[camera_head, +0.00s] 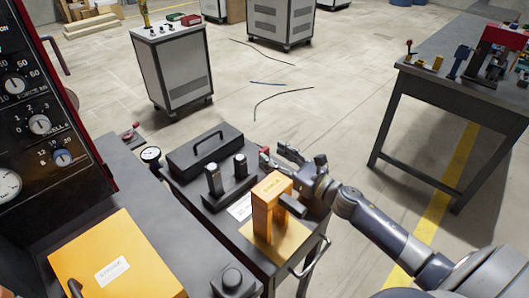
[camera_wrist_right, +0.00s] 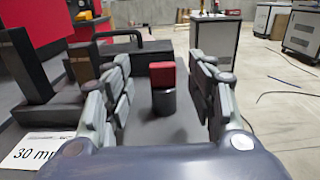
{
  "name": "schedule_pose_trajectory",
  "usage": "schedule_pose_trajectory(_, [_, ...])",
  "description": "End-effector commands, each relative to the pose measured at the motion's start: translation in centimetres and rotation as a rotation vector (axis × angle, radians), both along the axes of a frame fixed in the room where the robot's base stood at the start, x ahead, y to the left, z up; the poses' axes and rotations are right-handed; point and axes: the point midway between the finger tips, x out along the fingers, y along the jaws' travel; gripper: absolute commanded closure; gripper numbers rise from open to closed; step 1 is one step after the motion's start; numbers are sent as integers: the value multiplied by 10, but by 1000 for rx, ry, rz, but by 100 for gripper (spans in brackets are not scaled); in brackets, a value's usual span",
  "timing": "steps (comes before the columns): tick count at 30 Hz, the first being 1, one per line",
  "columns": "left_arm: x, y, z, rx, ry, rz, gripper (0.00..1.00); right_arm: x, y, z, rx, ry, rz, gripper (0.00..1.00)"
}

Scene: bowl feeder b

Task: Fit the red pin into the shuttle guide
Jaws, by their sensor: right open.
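The red pin (camera_wrist_right: 162,75), a red-topped piece with a dark cylindrical lower part, stands upright on the dark cart top in the right wrist view. In the head view its red top (camera_head: 264,151) shows just beyond my right gripper (camera_head: 277,157). My right gripper (camera_wrist_right: 163,72) is open, its fingers on either side of the pin in the picture; I cannot tell whether either touches it. An orange upright block (camera_head: 265,215) with a dark bar stands on an orange plate nearer the camera; I cannot tell whether it is the shuttle guide. My left gripper is not in view.
A black handled case (camera_head: 190,158) and a dark base with two posts (camera_head: 213,180) share the cart top. A white card (camera_wrist_right: 35,150) reads "30 mm". A dial gauge (camera_head: 150,154) and orange-topped box (camera_head: 115,262) are left. Open floor lies beyond the cart.

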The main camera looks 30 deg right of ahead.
Motion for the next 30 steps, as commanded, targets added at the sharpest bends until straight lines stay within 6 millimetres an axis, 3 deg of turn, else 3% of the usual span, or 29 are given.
schedule_pose_trajectory(7, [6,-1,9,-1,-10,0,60,28,7,1,1,-1,-1,48])
schedule_pose_trajectory(17, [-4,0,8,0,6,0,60,33,9,-1,0,0,0,48])
schedule_pose_trajectory(24, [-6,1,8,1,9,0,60,33,9,-1,0,0,0,96])
schedule_pose_trajectory(30, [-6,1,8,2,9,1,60,33,9,0,0,-1,0,96])
